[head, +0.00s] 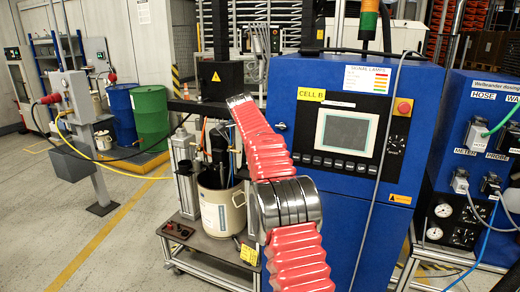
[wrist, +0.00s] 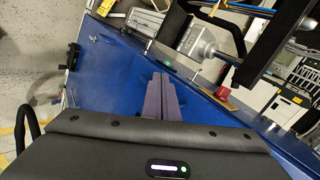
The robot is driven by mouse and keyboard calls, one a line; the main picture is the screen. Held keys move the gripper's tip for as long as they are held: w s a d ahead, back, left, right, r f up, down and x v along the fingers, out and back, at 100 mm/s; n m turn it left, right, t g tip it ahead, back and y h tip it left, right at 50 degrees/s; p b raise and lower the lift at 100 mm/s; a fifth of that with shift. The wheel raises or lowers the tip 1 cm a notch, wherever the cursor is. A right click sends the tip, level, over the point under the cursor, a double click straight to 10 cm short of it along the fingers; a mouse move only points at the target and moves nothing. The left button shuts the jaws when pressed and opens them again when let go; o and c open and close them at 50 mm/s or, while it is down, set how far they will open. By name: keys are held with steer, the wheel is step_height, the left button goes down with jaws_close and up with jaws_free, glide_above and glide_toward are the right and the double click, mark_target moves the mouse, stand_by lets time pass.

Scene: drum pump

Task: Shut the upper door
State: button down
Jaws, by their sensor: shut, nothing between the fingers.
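The blue cabinet front marked CELL B (head: 398,180) stands right of centre in the head view. It carries a screen, a row of buttons and a small round lock at its left edge. I take this as the upper door; I cannot tell whether it stands ajar. In the wrist view a blue panel (wrist: 108,85) lies behind my gripper (wrist: 160,78). Its two grey-purple fingers are together, with nothing between them. I cannot tell whether they touch the panel. In the head view the fingertips are not visible; my red-sleeved arm covers part of the cabinet's left side.
A red stop button (head: 403,107) sits on the cabinet's upper right, with a grey cable hanging down the front. A pump stand with a beige drum (head: 222,210) is close on the left. Green (head: 150,118) and blue drums stand farther back.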

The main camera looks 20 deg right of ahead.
steer(key=s+a+r, duration=0.1)
steer(key=a+r, duration=0.4)
steer(key=r, duration=0.2)
steer(key=shift+s+a, duration=0.2)
steer(key=shift+s, duration=0.2)
